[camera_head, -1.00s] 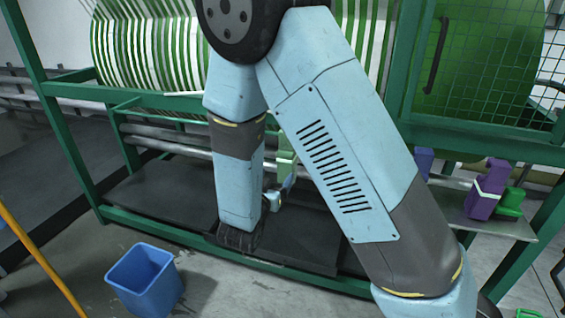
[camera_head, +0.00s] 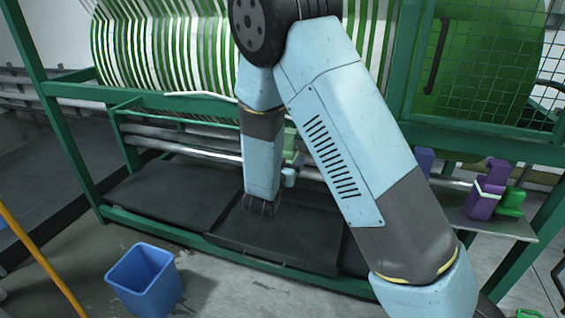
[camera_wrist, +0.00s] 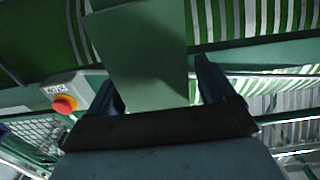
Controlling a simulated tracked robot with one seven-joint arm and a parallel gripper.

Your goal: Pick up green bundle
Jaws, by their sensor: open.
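In the wrist view my gripper (camera_wrist: 154,74) is open, with its two dark fingers apart. A flat-faced green block (camera_wrist: 140,45), which looks like a green bundle, stands between and beyond the fingers. I cannot tell whether they touch it. In the head view a pale green piece (camera_head: 291,143) shows beside my forearm at the rails, partly hidden by my arm. My fingers cannot be made out there. Another, brighter green bundle (camera_head: 511,203) sits on the right shelf, apart from my arm.
A purple bundle (camera_head: 484,197) stands beside the bright green one on the shelf (camera_head: 470,224). A blue bucket (camera_head: 145,280) stands on the floor at lower left. A green frame (camera_head: 65,140) and a drum (camera_head: 160,50) lie behind my arm. A red button (camera_wrist: 65,104) shows in the wrist view.

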